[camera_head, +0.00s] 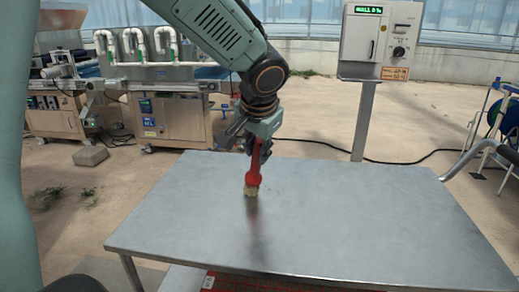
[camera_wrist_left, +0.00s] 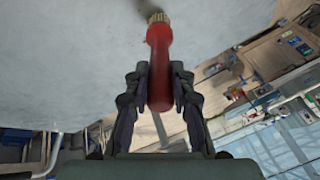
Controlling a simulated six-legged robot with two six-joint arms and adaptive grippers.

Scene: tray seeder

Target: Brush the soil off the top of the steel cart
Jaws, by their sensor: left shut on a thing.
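The steel cart (camera_head: 350,215) has a flat grey top that fills the lower middle of the head view. My left gripper (camera_head: 257,142) is above the cart top and shut on the red handle of a brush (camera_head: 254,172). The brush points down, and its pale bristles touch or nearly touch the cart top left of its middle. In the left wrist view my gripper fingers (camera_wrist_left: 159,90) close on both sides of the red brush (camera_wrist_left: 159,55). A small dark patch, soil or shadow, shows by the bristles there. I see no clear soil elsewhere on the top. My right gripper is not in view.
A control box (camera_head: 381,38) on a post stands behind the cart. A seeding machine (camera_head: 165,105) is at the back left. A grey block (camera_head: 91,156) lies on the floor left of the cart. A red item (camera_head: 270,284) shows below the cart's front edge.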

